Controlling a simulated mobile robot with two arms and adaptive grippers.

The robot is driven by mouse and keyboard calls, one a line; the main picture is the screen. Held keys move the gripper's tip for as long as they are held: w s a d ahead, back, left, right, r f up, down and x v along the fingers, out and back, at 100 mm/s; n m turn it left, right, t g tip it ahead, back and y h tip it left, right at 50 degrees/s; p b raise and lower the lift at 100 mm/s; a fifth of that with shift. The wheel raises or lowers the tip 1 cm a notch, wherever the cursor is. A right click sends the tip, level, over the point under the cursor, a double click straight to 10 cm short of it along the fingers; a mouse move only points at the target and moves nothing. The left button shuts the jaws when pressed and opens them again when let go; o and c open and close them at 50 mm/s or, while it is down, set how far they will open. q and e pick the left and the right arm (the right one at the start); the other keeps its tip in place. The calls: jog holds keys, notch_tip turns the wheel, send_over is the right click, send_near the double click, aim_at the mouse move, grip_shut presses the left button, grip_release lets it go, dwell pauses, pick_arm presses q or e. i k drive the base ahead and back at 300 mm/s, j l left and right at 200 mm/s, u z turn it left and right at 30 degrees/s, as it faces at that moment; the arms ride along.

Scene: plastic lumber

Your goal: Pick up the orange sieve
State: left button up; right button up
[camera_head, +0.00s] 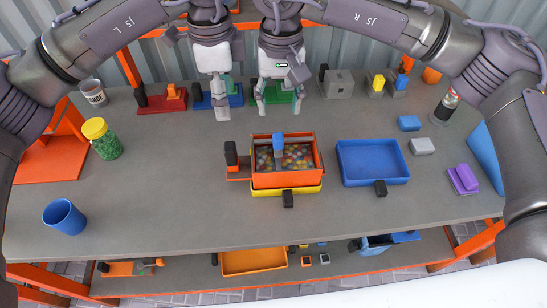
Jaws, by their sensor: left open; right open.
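The orange sieve (318,148) sits on top of a yellow tray (262,193) in the middle of the grey table. It holds many multicoloured bits, and a blue piece (279,148) stands up among them. A black handle (231,153) stands upright at its left end. My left gripper (221,98) is open and empty, behind and to the left of the sieve. My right gripper (274,95) is open and empty, behind the sieve. Both point down, apart from the sieve.
A blue tray (372,178) stands right of the sieve. A green-filled jar with yellow lid (102,139) and a blue cup (64,217) are at left. Red (162,100) and green (290,97) blocks line the back. Purple (463,180) and grey (422,146) pieces lie at right.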

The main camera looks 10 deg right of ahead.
aim_at(303, 165)
jog(key=k, duration=1.5)
